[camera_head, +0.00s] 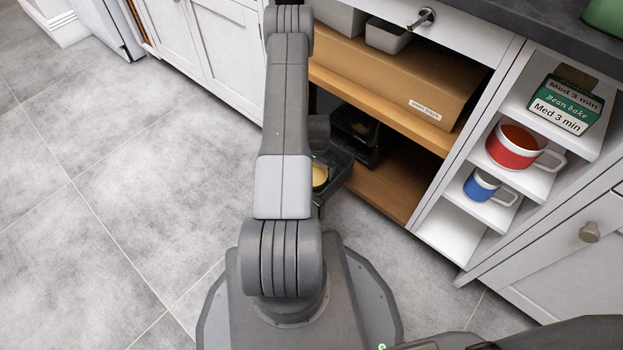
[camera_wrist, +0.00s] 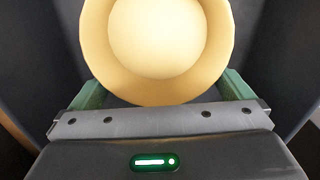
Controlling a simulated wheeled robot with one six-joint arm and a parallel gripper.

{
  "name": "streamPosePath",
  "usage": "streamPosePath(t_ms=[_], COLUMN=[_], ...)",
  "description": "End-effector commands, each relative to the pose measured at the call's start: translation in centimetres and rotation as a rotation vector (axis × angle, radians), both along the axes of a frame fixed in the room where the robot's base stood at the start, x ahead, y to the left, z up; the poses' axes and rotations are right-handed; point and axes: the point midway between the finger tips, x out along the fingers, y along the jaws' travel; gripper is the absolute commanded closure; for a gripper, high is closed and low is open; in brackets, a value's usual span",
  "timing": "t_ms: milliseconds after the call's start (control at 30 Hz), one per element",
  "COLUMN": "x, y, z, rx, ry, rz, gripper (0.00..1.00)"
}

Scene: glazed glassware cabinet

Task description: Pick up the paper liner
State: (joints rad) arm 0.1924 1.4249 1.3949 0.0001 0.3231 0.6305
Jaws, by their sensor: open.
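The paper liner (camera_wrist: 158,90) is a round, cream, shallow dish with a raised rim and a paler flat middle. It fills the upper middle of the wrist view, and its top is cut off by the frame. In the head view a small part of the liner (camera_head: 319,176) shows beside my arm, inside a black open drawer or basket (camera_head: 336,177). My gripper (camera_wrist: 162,88) is open, with its green fingers on either side of the liner's near part. I cannot tell whether they touch it. In the head view my arm hides the gripper.
The black appliance (camera_head: 356,130) sits in the low wooden cabinet bay (camera_head: 395,185). A cardboard box (camera_head: 400,85) stands on the shelf above. At right, narrow shelves hold a red mug (camera_head: 510,147), a blue mug (camera_head: 481,186) and a green box (camera_head: 566,103). The grey floor at left is clear.

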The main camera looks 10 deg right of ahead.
Motion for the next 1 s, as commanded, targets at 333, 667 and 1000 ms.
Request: streamPosePath(t_ms=[333, 667, 1000], x=[0.1, 0.0, 0.2], y=[0.0, 0.0, 0.0], z=[0.0, 0.0, 2.6], rx=[0.000, 0.000, -0.001], ry=[-0.001, -0.001, -0.004], rz=[0.000, 0.000, 0.000], gripper=[0.28, 0.34, 0.34])
